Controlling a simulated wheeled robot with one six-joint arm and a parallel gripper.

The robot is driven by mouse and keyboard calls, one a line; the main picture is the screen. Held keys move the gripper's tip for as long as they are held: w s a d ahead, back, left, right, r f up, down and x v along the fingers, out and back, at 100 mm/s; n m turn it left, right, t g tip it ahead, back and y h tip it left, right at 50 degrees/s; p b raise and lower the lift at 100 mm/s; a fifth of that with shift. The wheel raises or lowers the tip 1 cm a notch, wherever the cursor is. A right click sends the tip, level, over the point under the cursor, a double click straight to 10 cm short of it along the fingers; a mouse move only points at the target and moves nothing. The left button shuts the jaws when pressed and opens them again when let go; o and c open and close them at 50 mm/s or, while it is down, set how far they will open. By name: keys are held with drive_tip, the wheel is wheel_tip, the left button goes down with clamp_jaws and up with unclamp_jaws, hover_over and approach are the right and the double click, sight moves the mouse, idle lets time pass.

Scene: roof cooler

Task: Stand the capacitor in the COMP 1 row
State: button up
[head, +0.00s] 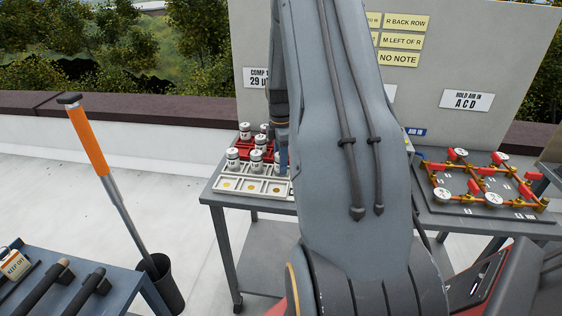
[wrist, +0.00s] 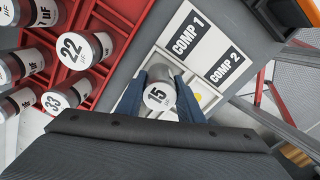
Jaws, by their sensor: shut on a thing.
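My gripper (wrist: 160,98) is shut on a silver capacitor (wrist: 158,95) with a white top marked 15 µF. The capacitor is between the two blue fingers, over the white tray (wrist: 203,92) at the end near the COMP 1 label (wrist: 187,40). I cannot tell whether its base touches the tray floor. The COMP 2 label (wrist: 226,67) lies beside COMP 1. In the head view the white tray (head: 222,191) is at the table's front left. My arm hides its right part, and only part of a blue finger (head: 283,152) shows.
Several capacitors, including 22 (wrist: 78,46) and 33 (wrist: 62,99), are in or near the red rack (wrist: 121,30) beside my gripper. A sign (head: 257,77) on the back board reads COMP 1, 29 µ, partly hidden. A brass valve manifold (head: 485,180) stands right.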

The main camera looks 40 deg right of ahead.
drive_tip(key=shift+f, duration=0.15)
drive_tip(key=o, duration=1.1)
wheel_tip(320, 180, up, 12)
drive_tip(key=b, duration=0.3)
drive_tip(key=shift+a, duration=0.3)
drive_tip(key=s+a+f+m, duration=0.2)
drive_tip(key=s+a+m, duration=0.2)
drive_tip(key=a, duration=0.6)
drive_tip(key=s+a+f+m, duration=0.2)
drive_tip(key=s+a+m, duration=0.3)
drive_tip(key=a, duration=0.6)
drive_tip(key=s+a+f+m+t, duration=0.1)
drive_tip(key=s+a+m, duration=0.3)
drive_tip(key=s+a, duration=0.3)
drive_tip(key=a, duration=0.4)
drive_tip(key=shift+f, duration=0.4)
